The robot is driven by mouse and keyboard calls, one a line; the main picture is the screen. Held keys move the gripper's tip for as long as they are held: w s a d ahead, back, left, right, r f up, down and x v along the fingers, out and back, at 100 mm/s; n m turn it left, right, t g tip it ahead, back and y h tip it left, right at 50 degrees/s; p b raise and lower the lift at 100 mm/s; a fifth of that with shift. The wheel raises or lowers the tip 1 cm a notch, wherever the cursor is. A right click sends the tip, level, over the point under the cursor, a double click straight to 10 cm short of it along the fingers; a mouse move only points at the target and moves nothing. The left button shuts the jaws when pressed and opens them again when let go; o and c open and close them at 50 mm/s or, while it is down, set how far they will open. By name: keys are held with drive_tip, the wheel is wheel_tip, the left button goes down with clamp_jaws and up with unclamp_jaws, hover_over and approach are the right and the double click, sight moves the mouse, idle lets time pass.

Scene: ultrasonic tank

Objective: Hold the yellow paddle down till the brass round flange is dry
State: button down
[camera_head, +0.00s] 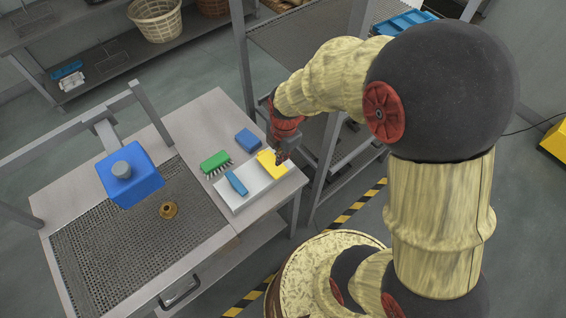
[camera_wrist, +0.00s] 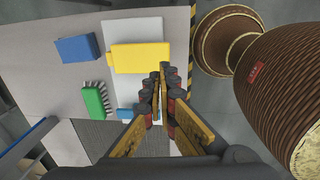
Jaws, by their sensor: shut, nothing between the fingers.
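The yellow paddle (camera_head: 270,166) sits on the right end of a white base on the table; it also shows in the wrist view (camera_wrist: 138,57). The brass round flange (camera_head: 168,211) lies on the perforated grey plate, below and right of a blue box-shaped head (camera_head: 130,177). I cannot tell whether it is wet. My gripper (camera_head: 281,158) is shut and empty, fingertips at the paddle's edge. In the wrist view my gripper (camera_wrist: 160,76) points at the paddle's near edge; I cannot tell whether it touches.
A blue paddle (camera_head: 236,183) sits on the white base (camera_head: 240,202). A green brush (camera_head: 214,161) and a blue block (camera_head: 247,140) lie nearby. A grey frame post (camera_head: 242,60) and a rack with a blue tray (camera_head: 405,22) stand close to my arm.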

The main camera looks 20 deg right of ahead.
drive_tip(key=r, duration=0.5)
drive_tip(key=shift+s+d, duration=0.2)
idle(0.3)
drive_tip(key=s+r+m+t+b, duration=0.2)
drive_tip(key=s+r+m+b, duration=0.2)
drive_tip(key=m, duration=0.6)
drive_tip(key=s+d+r+m+t+b, duration=0.1)
drive_tip(key=s+r+m+t+b, duration=0.1)
drive_tip(key=s+r+m+b, duration=0.2)
drive_tip(key=s+r+m, duration=0.3)
drive_tip(key=s+m, duration=0.3)
drive_tip(key=m, duration=0.1)
drive_tip(key=shift+r+m+t+b, duration=0.3)
drive_tip(key=shift+r+b, duration=0.05)
drive_tip(key=shift+b, duration=0.05)
drive_tip(key=shift+a, duration=0.1)
